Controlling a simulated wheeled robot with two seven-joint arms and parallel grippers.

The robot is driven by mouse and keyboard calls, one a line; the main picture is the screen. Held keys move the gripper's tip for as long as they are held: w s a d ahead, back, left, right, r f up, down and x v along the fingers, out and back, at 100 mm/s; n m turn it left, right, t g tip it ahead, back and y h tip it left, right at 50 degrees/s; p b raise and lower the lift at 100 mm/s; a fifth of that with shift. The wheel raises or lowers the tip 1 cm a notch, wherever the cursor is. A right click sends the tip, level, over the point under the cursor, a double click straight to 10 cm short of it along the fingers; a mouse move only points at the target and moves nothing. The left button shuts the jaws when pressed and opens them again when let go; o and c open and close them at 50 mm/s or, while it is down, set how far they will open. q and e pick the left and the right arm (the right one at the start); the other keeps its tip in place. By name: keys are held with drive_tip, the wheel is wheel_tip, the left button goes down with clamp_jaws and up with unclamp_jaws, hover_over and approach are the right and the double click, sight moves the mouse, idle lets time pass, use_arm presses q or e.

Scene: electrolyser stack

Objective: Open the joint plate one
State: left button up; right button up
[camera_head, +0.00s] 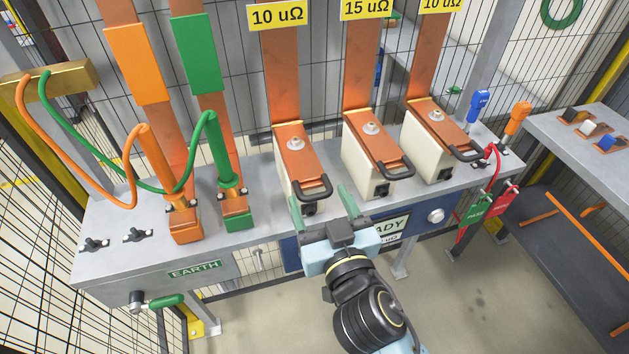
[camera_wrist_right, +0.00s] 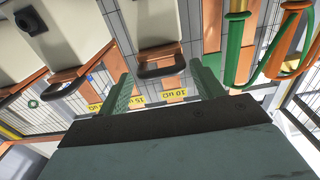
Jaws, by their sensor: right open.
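The first joint plate (camera_head: 299,160) is a copper bar with a bolt and a black handle (camera_head: 315,188), lying on a cream block below the left "10 uΩ" sign (camera_head: 276,16). It lies flat against its block. My right gripper (camera_head: 321,203) is open and empty just in front of it, its two green fingers spread on either side of the handle. In the right wrist view the handle (camera_wrist_right: 161,70) shows between the fingers (camera_wrist_right: 163,85), apart from them. The second joint plate (camera_head: 375,140) and third joint plate (camera_head: 438,125) lie flat to the right. My left gripper is out of view.
An orange cable clamp (camera_head: 160,165) and a green cable clamp (camera_head: 226,160) stand left of the first block. Blue and orange handles (camera_head: 479,102), padlocks (camera_head: 476,208) and a side table (camera_head: 590,130) are at the right. The grey bench front edge is below.

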sight(302, 159)
drive_tip(key=shift+x, duration=1.9)
drive_tip(key=shift+c, duration=0.5)
drive_tip(key=c, duration=1)
drive_tip(key=shift+w+p, duration=0.1)
drive_tip(key=shift+p, duration=0.2)
